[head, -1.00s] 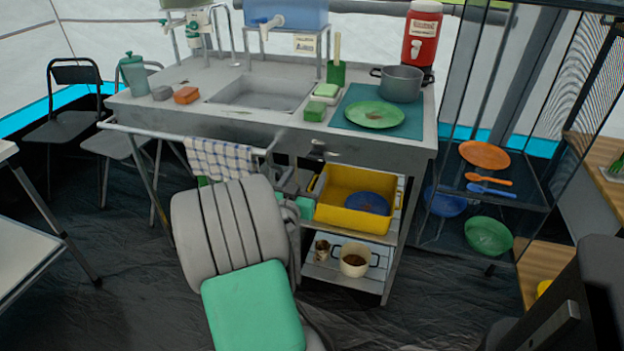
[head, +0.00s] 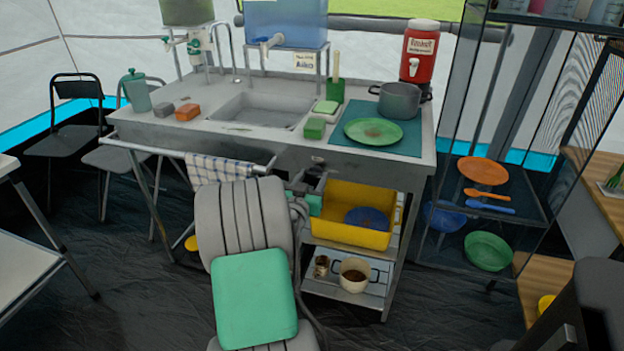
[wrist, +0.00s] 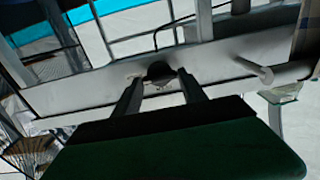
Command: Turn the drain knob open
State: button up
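The drain knob (wrist: 160,71) is a small dark round knob on the grey front face of the sink unit. In the wrist view it sits at the tips of my gripper (wrist: 160,79), between the two fingers. The fingers are apart and nothing is clamped. I cannot tell whether either finger touches the knob. In the head view my gripper (head: 308,181) is at the sink unit's front, below the counter edge, and the knob is hard to make out there. The sink basin (head: 262,111) is above and to the left.
A rail with a checked towel (head: 215,170) runs along the front, left of my gripper. A yellow tub (head: 345,235) stands on the shelf just below right. A pot (head: 399,100) and green plate (head: 373,131) sit on the counter. A glass-sided rack stands right.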

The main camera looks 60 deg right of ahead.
jog(key=c, duration=0.8)
jog(key=shift+n, duration=0.3)
jog(key=n, duration=0.3)
jog(key=shift+n, duration=0.3)
jog(key=n+p, duration=0.1)
jog(key=n, duration=0.3)
jog(key=shift+n, duration=0.3)
jog(key=n+p, duration=0.2)
jog(key=n, duration=0.2)
jog(key=shift+w, duration=0.1)
jog(key=n+p, duration=0.2)
jog(key=n, duration=0.3)
jog(key=shift+f, duration=0.15)
